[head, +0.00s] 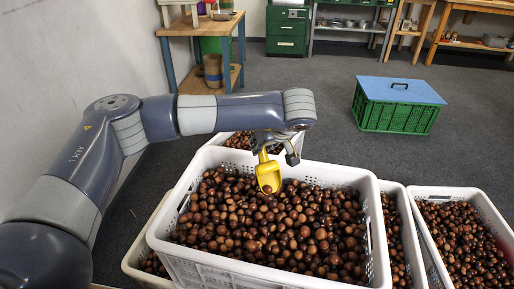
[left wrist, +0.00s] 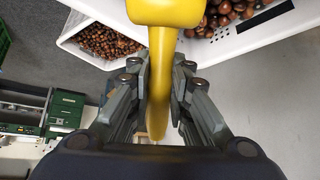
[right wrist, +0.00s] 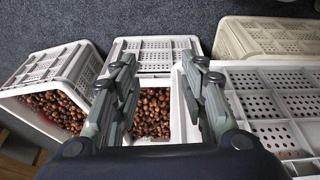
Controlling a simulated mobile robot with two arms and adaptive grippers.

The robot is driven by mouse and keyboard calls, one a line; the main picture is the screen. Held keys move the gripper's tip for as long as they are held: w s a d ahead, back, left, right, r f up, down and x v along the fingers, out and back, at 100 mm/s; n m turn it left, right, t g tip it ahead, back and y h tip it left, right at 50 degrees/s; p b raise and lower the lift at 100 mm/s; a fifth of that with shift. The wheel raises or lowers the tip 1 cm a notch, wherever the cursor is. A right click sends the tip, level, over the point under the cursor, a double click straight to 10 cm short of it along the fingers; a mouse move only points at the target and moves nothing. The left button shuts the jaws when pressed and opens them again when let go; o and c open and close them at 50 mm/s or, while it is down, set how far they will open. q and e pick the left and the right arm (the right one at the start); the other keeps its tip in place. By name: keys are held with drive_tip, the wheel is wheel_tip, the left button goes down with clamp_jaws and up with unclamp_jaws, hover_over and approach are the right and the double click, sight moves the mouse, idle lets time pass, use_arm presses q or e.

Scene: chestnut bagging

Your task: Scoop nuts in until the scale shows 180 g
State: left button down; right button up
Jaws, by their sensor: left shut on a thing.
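My left gripper (head: 272,140) is shut on the handle of a yellow scoop (head: 268,174), above the far part of a white crate (head: 160,240) heaped with brown nuts (head: 270,230). The scoop points down, its tip at or just above the nuts; a nut shows at its mouth, and I cannot tell whether it lies inside. The left wrist view shows the handle (left wrist: 160,85) upright between the fingers. My right gripper (right wrist: 160,72) is open and empty, over white crates, and outside the head view. I cannot make out a scale or its reading.
More nut-filled crates stand behind, left and right (head: 465,245) of the middle one. A green crate with a blue lid (head: 400,90) stands on the open grey floor. A wooden side table (head: 190,27) stands by the left wall, with shelves and benches at the back.

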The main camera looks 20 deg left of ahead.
use_arm(q)
drive_tip(key=shift+s+d+r, duration=0.15)
drive_tip(key=shift+s+d, duration=0.1)
drive_tip(key=shift+d, duration=0.1)
drive_tip(key=shift+s+d+r+t+y+b, duration=0.5)
drive_tip(key=shift+s+d+t+y+b, duration=0.3)
drive_tip(key=shift+y+b, duration=0.1)
drive_tip(key=shift+d+r, duration=0.1)
drive_tip(key=shift+r, duration=0.05)
use_arm(e)
drive_tip(key=w+a+r+t, duration=0.1)
drive_tip(key=w+t, duration=0.1)
drive_tip(key=w, duration=0.2)
drive_tip(key=w+a+r+t+y, duration=0.1)
drive_tip(key=w+t, duration=0.1)
drive_tip(key=w, duration=0.3)
drive_tip(key=shift+a+r+t, duration=0.25)
drive_tip(key=shift+a+t, duration=0.05)
drive_tip(key=shift+a, duration=0.1)
